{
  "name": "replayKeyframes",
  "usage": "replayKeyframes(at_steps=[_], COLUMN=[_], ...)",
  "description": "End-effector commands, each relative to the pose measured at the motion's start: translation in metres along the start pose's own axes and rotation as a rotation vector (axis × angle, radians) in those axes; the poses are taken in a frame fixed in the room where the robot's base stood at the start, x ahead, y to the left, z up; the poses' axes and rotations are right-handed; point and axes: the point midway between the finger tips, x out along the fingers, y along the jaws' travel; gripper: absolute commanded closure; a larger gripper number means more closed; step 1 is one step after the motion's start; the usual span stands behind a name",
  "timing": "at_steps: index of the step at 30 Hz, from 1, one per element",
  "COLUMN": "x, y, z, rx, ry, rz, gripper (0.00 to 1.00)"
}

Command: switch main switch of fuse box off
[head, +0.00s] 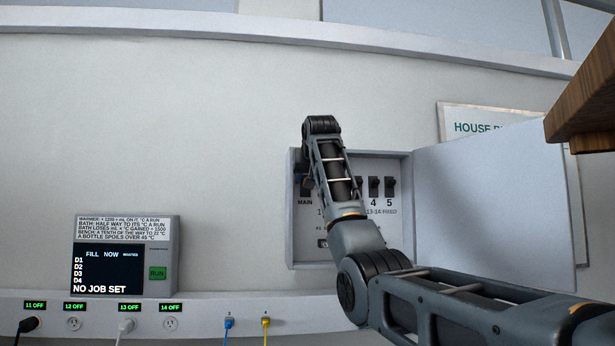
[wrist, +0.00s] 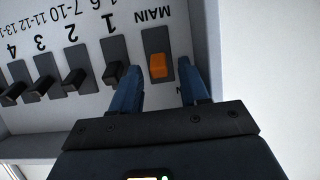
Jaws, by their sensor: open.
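The fuse box (head: 299,251) is on the wall with its door (head: 480,210) swung open to the right. The main switch (wrist: 158,66) shows in the wrist view as an orange lever on a dark plate beside the label MAIN. My gripper (wrist: 160,72) is open, its two blue fingers on either side of the orange lever in the picture. I cannot tell whether they touch it. In the head view my arm covers much of the box, and the main switch is not clearly seen there, only the label MAIN below it.
Black numbered breakers (wrist: 76,77) stand in a row beside the main switch, the nearest close to one finger. A display panel (head: 122,255) with a green RUN button is at left. A wooden edge (head: 585,100) juts in at upper right. Sockets and cables line the bottom.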

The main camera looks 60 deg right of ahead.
Motion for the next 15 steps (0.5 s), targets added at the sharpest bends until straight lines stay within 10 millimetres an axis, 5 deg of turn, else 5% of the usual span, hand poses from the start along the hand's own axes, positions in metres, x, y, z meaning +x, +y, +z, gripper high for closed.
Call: replayKeyframes(at_steps=[15], x=[-0.0004], y=[0.0], z=[-0.0001], rx=[0.0], ry=[0.0], rz=[0.0], gripper=[0.98])
